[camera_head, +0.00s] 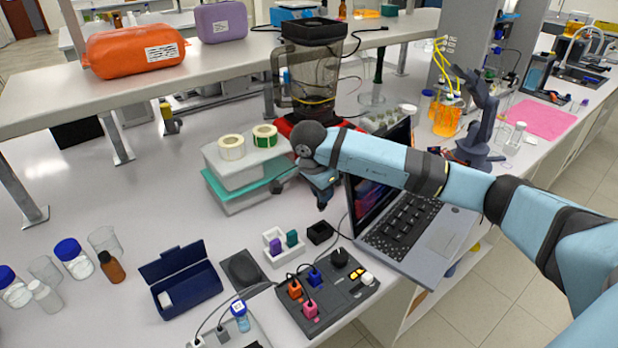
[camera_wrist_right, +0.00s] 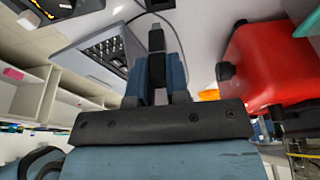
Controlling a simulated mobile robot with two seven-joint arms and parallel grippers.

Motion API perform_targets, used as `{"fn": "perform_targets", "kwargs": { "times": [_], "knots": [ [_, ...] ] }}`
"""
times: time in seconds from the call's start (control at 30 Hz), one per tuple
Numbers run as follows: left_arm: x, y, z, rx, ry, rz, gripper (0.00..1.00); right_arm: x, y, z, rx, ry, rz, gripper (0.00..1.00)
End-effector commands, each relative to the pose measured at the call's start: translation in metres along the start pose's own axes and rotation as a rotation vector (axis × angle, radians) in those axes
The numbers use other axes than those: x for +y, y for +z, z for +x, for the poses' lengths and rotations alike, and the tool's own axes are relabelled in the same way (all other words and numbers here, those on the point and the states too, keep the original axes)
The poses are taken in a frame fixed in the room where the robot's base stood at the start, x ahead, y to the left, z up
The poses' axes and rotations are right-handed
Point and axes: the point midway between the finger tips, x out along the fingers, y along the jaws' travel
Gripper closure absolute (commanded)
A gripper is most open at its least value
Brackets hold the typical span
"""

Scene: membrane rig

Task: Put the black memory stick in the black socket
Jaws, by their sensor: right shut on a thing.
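My right gripper (camera_head: 322,200) hangs above the bench at the laptop's left edge, pointing down. In the right wrist view, its blue fingers (camera_wrist_right: 158,82) are shut on the black memory stick (camera_wrist_right: 157,68), whose grey end (camera_wrist_right: 156,40) sticks out beyond the fingertips. The stick cannot be made out in the head view. A small black open block (camera_head: 320,232), which looks like the black socket, sits on the bench just below the gripper, apart from it. A white holder (camera_head: 284,257) beside it bears a purple stick (camera_head: 275,247) and a teal stick (camera_head: 292,238). My left gripper is out of view.
The open laptop (camera_head: 415,235) stands close right of the block. A dark panel (camera_head: 328,295) with coloured plugs lies in front. A blue open case (camera_head: 182,280) is to the left. Teal-lidded boxes (camera_head: 245,190) and a red-based blender (camera_head: 310,75) stand behind.

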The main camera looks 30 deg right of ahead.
Motion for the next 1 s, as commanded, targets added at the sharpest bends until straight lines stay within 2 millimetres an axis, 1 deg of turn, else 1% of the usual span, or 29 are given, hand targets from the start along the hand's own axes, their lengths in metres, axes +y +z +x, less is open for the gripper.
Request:
{"fn": "perform_targets", "kwargs": {
  "times": [0.1, 0.37, 1.0],
  "knots": [
    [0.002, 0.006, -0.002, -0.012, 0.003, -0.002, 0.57, 0.000, 0.000, 0.001, 0.000, 0.002, -0.001, 1.00],
    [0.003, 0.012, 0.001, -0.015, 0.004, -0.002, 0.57, 0.000, 0.002, 0.008, 0.000, 0.002, -0.001, 1.00],
    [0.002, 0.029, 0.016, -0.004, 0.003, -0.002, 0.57, 0.000, 0.015, 0.056, -0.001, 0.003, -0.001, 1.00]
  ]
}}
